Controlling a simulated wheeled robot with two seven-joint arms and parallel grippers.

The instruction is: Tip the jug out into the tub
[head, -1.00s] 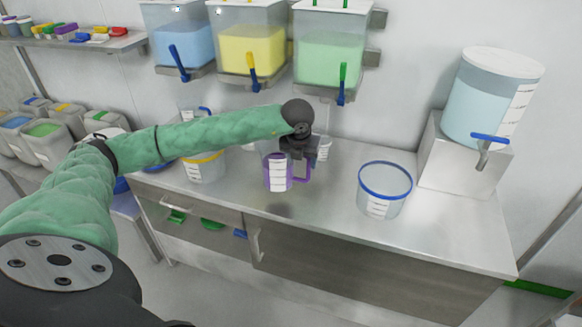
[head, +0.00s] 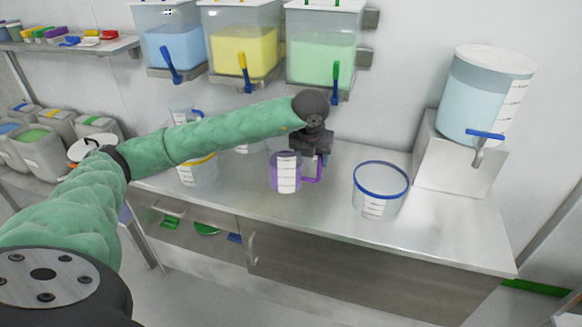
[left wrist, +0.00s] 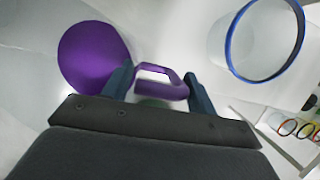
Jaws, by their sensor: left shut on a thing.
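The jug (head: 286,172), with a purple body and handle and a white label strip, looks upright over the counter's middle. I cannot tell whether its base clears the counter. My left gripper (head: 320,158) is at its handle, on its right side. In the left wrist view the jug's purple round shape (left wrist: 92,55) is at upper left, and my left gripper (left wrist: 160,90) is shut on the handle (left wrist: 160,72). A clear tub with a blue rim (head: 380,190) stands apart to the right of the jug; it also shows in the left wrist view (left wrist: 229,45). My right gripper is out of view.
A yellow-rimmed container (head: 197,172) stands left of the jug, partly behind my arm. Wall dispensers (head: 243,52) with levers hang above. A large tank (head: 482,98) with a blue tap sits on a block (head: 455,165) at right. The counter front is clear.

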